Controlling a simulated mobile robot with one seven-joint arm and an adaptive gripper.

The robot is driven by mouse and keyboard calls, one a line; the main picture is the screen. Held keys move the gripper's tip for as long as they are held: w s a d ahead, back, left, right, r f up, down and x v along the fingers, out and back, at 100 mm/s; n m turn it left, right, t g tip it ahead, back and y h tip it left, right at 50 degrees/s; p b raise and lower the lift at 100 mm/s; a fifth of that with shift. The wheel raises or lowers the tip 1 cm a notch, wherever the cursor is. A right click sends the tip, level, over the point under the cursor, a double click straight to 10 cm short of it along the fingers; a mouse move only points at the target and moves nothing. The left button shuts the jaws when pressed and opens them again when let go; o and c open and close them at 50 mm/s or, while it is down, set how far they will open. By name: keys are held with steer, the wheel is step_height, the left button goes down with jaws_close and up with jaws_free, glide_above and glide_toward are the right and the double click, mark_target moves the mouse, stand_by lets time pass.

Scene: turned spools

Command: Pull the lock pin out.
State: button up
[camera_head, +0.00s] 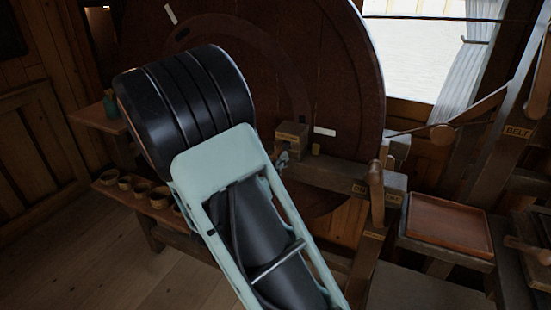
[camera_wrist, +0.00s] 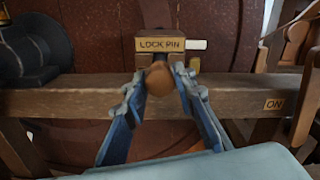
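The lock pin shows in the wrist view as a round wooden knob (camera_wrist: 159,80) facing me, in front of a block with a "LOCK PIN" plate (camera_wrist: 162,44). My gripper (camera_wrist: 160,78) has one blue-grey finger on each side of the knob, and both fingertips appear to press against it. My arm hides most of the gripper there.
The big wheel (camera_head: 335,75) rises behind the block. A wooden beam (camera_wrist: 75,97) runs below it, with an "ON" plate (camera_wrist: 274,104) at right. An upright wooden lever (camera_head: 376,195) and a brown tray (camera_head: 447,222) stand to the right. Small bowls (camera_head: 159,197) sit on a left shelf.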

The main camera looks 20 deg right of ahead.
steer(key=o, duration=0.4)
steer(key=shift+c, duration=0.2)
steer(key=shift+s+a+r, duration=0.1)
steer(key=v, duration=1.2)
